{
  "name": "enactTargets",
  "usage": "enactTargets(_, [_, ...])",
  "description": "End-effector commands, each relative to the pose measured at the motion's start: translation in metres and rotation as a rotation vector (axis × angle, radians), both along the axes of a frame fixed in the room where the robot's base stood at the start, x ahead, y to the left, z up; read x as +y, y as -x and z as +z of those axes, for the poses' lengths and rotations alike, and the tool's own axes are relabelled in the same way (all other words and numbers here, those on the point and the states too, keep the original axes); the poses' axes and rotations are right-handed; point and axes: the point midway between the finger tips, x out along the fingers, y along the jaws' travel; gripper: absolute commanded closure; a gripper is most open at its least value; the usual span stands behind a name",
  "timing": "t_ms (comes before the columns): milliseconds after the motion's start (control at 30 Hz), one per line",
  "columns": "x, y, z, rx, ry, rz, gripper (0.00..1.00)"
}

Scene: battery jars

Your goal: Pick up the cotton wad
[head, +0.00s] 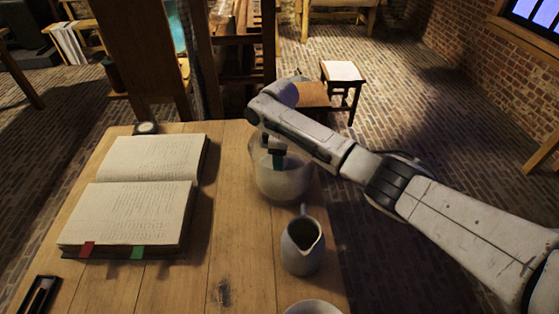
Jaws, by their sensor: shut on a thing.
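My gripper (278,158) points down at the mouth of a glass jar (282,187) on the wooden table. Its dark fingers are small in the head view and partly hidden by my wrist. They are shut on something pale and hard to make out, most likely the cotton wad. The jar looks whitish inside, and its far rim is behind my arm. I cannot tell how far the fingers reach into the jar.
A grey pitcher (301,247) stands just in front of the jar, with a pale dish (313,307) at the bottom edge. An open book (140,190) lies on the left, with a small round dial (145,128) behind it. The table (235,240) is clear between book and pitcher.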

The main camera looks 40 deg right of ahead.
Motion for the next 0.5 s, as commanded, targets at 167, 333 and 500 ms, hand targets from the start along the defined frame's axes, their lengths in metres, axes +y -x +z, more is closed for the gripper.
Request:
enactTargets(167, [0.0, 0.0, 0.0, 0.0, 0.0, 0.0, 0.79])
enactTargets(333, [0.0, 0.0, 0.002, -0.001, -0.001, 0.0, 0.8])
enactTargets(500, [0.0, -0.001, 0.014, -0.001, -0.001, 0.0, 0.8])
